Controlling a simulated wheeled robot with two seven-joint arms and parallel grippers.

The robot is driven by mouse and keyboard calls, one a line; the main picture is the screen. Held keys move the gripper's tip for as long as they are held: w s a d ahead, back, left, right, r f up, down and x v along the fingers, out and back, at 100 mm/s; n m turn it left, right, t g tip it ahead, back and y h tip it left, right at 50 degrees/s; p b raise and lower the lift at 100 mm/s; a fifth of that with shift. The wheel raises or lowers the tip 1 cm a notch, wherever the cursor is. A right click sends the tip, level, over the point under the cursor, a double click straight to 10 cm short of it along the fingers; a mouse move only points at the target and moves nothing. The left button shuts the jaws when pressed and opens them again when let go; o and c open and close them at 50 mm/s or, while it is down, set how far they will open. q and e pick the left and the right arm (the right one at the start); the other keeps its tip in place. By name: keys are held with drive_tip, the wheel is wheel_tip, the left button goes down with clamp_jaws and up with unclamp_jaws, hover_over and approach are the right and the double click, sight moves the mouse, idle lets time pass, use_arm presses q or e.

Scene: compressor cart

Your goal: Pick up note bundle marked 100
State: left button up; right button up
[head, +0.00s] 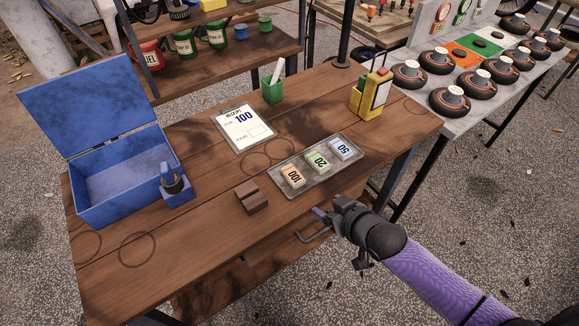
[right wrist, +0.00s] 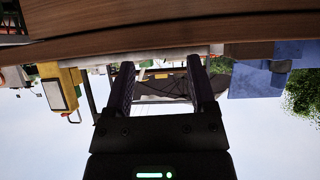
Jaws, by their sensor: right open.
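The note bundle marked 100 (head: 292,177) is orange and lies at the left end of a grey metal tray (head: 318,184) on the wooden table. A green bundle marked 20 (head: 317,162) and a blue bundle marked 50 (head: 342,149) lie beside it in the same tray. My right gripper (head: 322,217) is at the table's front edge, below and right of the 100 bundle in the picture and apart from it. In the right wrist view its jaws (right wrist: 164,82) are open with nothing between them. My left gripper is not in view.
The wooden table (head: 215,188) holds an open blue box (head: 128,197), a clipboard reading 100 (head: 243,128), a small brown block (head: 251,198), a green cup (head: 272,92) and a yellow holder (head: 370,98). The table's front left is mostly clear.

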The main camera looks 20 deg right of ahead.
sight(295, 176)
drive_tip(key=shift+n+t+y, duration=0.3)
drive_tip(key=shift+y, duration=0.3)
drive_tip(key=w+a+b, duration=0.1)
drive_tip(key=w, duration=0.2)
drive_tip(key=w+a+b, duration=0.2)
drive_tip(key=w, duration=0.1)
drive_tip(key=w+a+b, duration=0.2)
drive_tip(key=w, duration=0.1)
drive_tip(key=shift+w, duration=0.25)
drive_tip(key=shift+r, duration=0.1)
drive_tip(key=shift+c, duration=0.3)
clamp_jaws()
